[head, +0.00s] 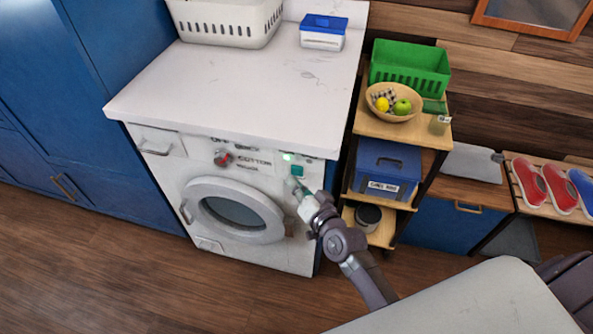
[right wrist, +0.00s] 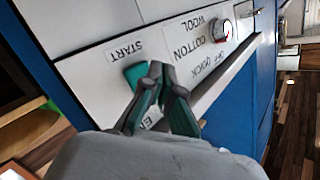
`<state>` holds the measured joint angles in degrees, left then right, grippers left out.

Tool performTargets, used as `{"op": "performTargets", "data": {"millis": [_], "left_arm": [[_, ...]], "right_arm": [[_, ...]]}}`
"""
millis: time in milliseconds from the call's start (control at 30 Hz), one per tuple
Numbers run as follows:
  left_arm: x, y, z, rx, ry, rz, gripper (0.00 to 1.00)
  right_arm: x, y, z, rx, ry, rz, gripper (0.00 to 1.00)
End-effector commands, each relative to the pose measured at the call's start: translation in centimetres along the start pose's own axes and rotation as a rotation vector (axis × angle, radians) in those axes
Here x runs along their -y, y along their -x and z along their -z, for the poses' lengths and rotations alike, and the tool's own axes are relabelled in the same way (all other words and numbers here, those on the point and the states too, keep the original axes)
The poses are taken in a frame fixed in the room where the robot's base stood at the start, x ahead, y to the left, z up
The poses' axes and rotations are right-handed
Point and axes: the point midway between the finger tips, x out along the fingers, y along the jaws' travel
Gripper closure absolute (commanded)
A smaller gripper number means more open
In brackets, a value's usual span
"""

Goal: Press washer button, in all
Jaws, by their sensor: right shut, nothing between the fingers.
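The white washer (head: 168,180) stands under the white counter, with its round door (head: 187,202) shut. A teal square button (head: 297,171) is at the right end of its panel, below a small lit green light (head: 288,157). In the right wrist view the button (right wrist: 133,73) lies beside the START label (right wrist: 126,51) and the fingers partly cover it. My right gripper (head: 298,191) is shut and empty, its fingertips (right wrist: 158,70) right by the button; I cannot tell whether they touch it. My left gripper is not in view.
A dial (head: 223,159) with OFF, QUICK, COTTON and WOOL labels is left on the panel. A wooden shelf cart (head: 435,132) with a green basket (head: 410,62) and a fruit bowl (head: 376,103) stands close on the right. The floor before the washer is clear.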

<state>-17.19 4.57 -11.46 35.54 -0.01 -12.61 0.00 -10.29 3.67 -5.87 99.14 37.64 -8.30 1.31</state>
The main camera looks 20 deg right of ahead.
Motion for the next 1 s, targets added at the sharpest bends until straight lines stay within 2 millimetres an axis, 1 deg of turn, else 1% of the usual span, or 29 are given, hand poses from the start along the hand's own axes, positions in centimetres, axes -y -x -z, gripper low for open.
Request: {"op": "performTargets", "data": {"millis": [233,700,1000], "left_arm": [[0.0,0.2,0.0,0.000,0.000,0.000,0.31],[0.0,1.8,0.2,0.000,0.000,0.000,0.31],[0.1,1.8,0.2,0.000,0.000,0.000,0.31]], "right_arm": [[0.2,0.3,-0.2,0.002,-0.001,0.000,1.00],[2.4,3.3,-2.3,0.001,-0.002,0.000,1.00],[2.5,3.5,-2.6,0.000,-0.001,0.000,1.00]]}}
